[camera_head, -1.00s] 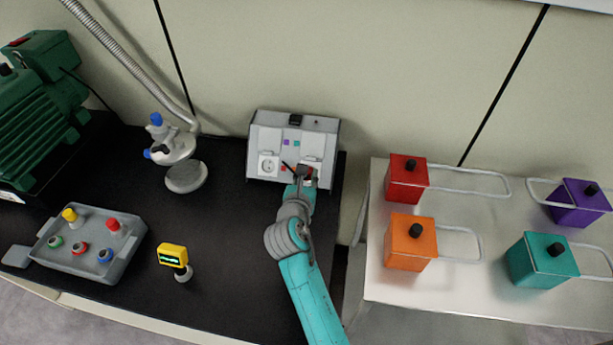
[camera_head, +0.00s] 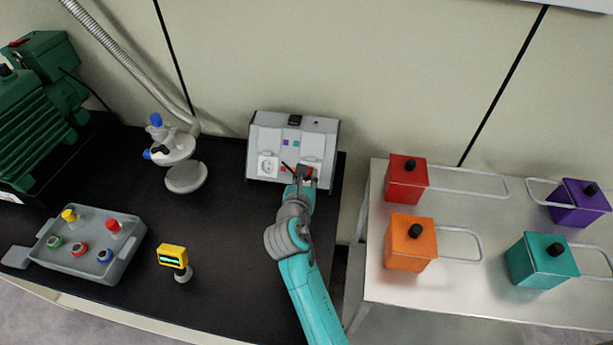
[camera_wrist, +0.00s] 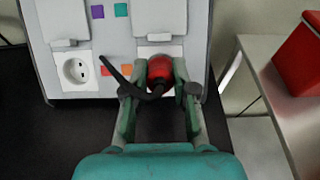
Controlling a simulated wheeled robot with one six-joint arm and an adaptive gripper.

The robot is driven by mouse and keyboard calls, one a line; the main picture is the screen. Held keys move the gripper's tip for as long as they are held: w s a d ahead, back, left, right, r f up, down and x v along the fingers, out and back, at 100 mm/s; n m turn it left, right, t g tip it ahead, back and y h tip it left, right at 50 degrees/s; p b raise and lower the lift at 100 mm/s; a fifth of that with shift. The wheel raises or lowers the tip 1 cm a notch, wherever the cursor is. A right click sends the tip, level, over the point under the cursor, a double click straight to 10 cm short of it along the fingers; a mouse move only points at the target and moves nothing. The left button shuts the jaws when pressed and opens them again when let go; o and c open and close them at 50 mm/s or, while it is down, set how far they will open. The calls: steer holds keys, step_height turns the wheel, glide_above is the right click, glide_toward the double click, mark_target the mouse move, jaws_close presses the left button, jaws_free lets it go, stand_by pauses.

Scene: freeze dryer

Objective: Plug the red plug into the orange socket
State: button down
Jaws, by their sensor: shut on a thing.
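The red plug (camera_wrist: 158,74) with its black cable is between the fingers of my gripper (camera_wrist: 161,83), shut on it. In the wrist view the plug is right in front of the lower right socket (camera_wrist: 174,51) of the grey socket box, beside the orange square (camera_wrist: 127,70). The plug hides most of that socket's face, and I cannot tell whether it is in or just in front. In the head view my gripper (camera_head: 302,179) is at the front of the box (camera_head: 264,137), hiding most of the plug.
A bare white socket (camera_wrist: 76,71) is at the lower left, beside the red square (camera_wrist: 107,71). Raised covers (camera_wrist: 158,29) sit above the lower sockets. A side table (camera_head: 460,215) with coloured boxes stands right. The black bench left of my arm has free room.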

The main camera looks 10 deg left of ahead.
steer(key=shift+w+f, duration=0.65)
steer(key=shift+w, duration=0.15)
stand_by(1.2)
steer(key=c, duration=0.8)
jaws_free()
steer(key=shift+c, duration=0.2)
steer(key=s+r, duration=0.3)
steer(key=s, duration=0.1)
steer(key=shift+s+r, duration=0.4)
stand_by(0.5)
stand_by(0.5)
